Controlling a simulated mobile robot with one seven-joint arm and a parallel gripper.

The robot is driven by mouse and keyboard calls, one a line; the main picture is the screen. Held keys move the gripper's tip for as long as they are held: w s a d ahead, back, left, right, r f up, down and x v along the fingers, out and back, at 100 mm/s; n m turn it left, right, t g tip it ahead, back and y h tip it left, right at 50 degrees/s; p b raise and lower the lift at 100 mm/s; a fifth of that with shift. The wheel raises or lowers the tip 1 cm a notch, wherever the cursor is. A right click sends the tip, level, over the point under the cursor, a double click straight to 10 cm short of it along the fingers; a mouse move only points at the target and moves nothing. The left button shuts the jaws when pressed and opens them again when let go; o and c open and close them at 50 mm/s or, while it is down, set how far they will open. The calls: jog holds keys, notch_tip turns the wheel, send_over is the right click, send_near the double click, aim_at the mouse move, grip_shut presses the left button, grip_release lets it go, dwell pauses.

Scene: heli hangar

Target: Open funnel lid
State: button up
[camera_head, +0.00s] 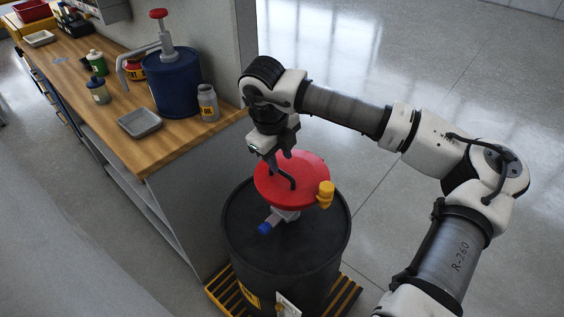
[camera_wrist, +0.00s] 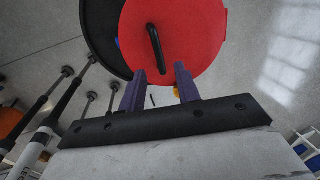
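The red funnel lid (camera_head: 308,172) lies over the funnel on top of a black drum (camera_head: 240,215). A black bar handle (camera_head: 283,178) stands on the lid. My gripper (camera_head: 277,163) is just above the lid at its back left, close to the handle. In the wrist view my gripper (camera_wrist: 161,72) has its two fingers apart with nothing held between them. The handle (camera_wrist: 157,50) shows there beyond the fingertips, on the red lid (camera_wrist: 195,38). The lid looks shut. I cannot tell whether a finger touches it.
A yellow knob (camera_head: 326,192) sits at the lid's right edge and a blue cap (camera_head: 264,228) below it. The drum stands on a yellow-black striped pallet (camera_head: 345,296). A wooden workbench (camera_head: 170,148) with a blue pump drum (camera_head: 174,84) is at left. Floor at right is clear.

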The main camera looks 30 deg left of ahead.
aim_at(283, 173)
jog(key=shift+w+f+p, duration=0.2)
jog(key=shift+f, duration=0.85)
jog(key=shift+w+f+p, duration=0.15)
jog(key=shift+f+p, duration=0.05)
jog(key=shift+f, duration=0.85)
jog(key=shift+c, duration=0.3)
grip_shut()
